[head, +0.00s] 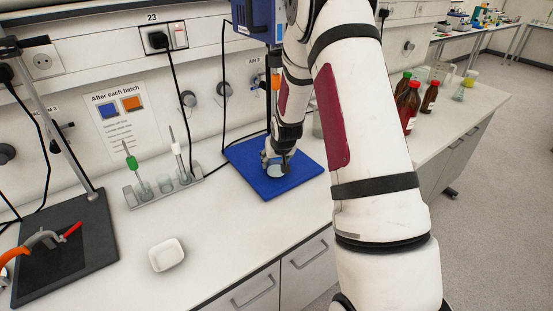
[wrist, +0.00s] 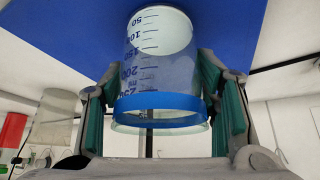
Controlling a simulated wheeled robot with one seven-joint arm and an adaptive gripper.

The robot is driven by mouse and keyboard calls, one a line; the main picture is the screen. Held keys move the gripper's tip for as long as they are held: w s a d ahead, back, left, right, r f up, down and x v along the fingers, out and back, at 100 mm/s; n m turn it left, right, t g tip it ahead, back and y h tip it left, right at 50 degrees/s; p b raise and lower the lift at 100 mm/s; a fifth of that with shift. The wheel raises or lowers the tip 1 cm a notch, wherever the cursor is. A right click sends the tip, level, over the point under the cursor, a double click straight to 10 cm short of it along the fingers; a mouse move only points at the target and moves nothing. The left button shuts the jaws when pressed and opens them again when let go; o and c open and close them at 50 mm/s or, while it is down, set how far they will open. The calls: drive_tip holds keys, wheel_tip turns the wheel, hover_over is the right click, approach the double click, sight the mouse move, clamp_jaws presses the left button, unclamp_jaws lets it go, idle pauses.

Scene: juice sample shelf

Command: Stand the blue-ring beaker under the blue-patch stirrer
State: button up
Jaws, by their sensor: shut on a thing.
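The blue-ring beaker (wrist: 162,104) is clear with printed volume marks and a blue band around its rim; in the wrist view it sits between my two fingers. My gripper (head: 277,160) is shut on it, a finger on each side. In the head view the beaker (head: 275,171) is low over the blue mat (head: 255,187); I cannot tell whether its base touches. A blue stirrer body (head: 254,18) is above the back of the mat, partly hidden by my arm. Its lower end is hidden.
A rack (head: 163,190) with small glasses and green- and white-topped tools stands left of the mat. A white dish (head: 166,255) is in front. A dark stand base (head: 66,250) is at far left. Brown bottles (head: 408,105) stand at right, beyond my arm.

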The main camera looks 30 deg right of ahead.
drive_tip(key=shift+f, duration=0.2)
drive_tip(key=o, duration=1.4)
